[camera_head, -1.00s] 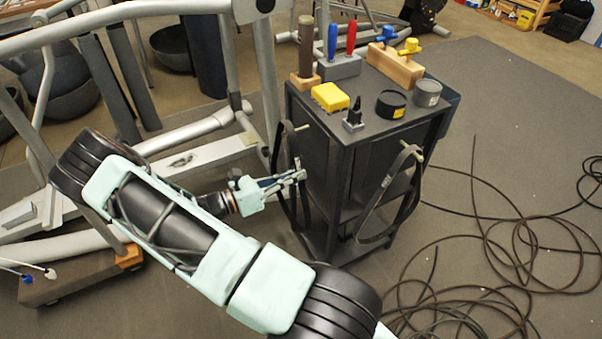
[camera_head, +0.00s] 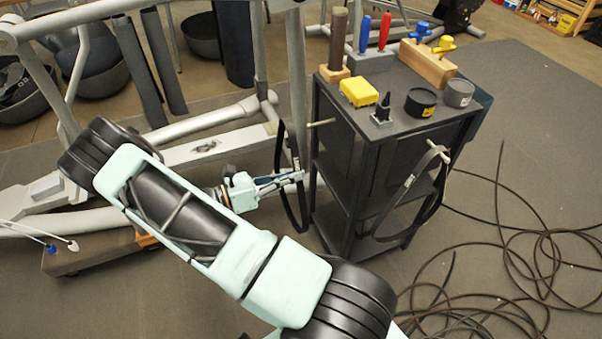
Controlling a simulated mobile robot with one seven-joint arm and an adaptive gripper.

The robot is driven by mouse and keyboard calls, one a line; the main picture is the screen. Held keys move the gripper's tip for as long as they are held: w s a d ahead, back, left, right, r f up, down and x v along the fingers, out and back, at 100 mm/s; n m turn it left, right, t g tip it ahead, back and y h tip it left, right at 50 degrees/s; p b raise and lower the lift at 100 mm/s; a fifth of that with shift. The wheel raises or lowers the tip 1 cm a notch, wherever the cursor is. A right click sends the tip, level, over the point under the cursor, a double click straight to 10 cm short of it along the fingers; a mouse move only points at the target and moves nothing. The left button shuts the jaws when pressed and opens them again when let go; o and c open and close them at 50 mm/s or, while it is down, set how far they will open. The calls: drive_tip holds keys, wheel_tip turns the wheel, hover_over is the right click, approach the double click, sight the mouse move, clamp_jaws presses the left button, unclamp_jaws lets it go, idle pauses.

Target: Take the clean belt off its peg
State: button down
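A dark belt (camera_head: 304,208) hangs as a long narrow loop left of the black cart, upright and clear of the floor. My gripper (camera_head: 297,178) is shut on one strand of this belt. The left peg (camera_head: 322,123) sticks out of the cart's side and is bare; the belt's top is a little left of its tip. A second belt (camera_head: 436,195), with a greyer, lighter face, hangs from the right peg (camera_head: 438,147) on the cart's other side. At this size I cannot tell for certain which belt is clean.
The black cart (camera_head: 352,190) carries a yellow block (camera_head: 359,92), red and blue handled tools, a wooden block and two round tins on top. Grey frame tubing (camera_head: 296,90) stands close behind the held belt. Black cable coils (camera_head: 520,255) lie on the right floor.

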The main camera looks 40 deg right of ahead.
drive_tip(key=shift+b+v, duration=0.4)
drive_tip(key=shift+v, duration=2.45)
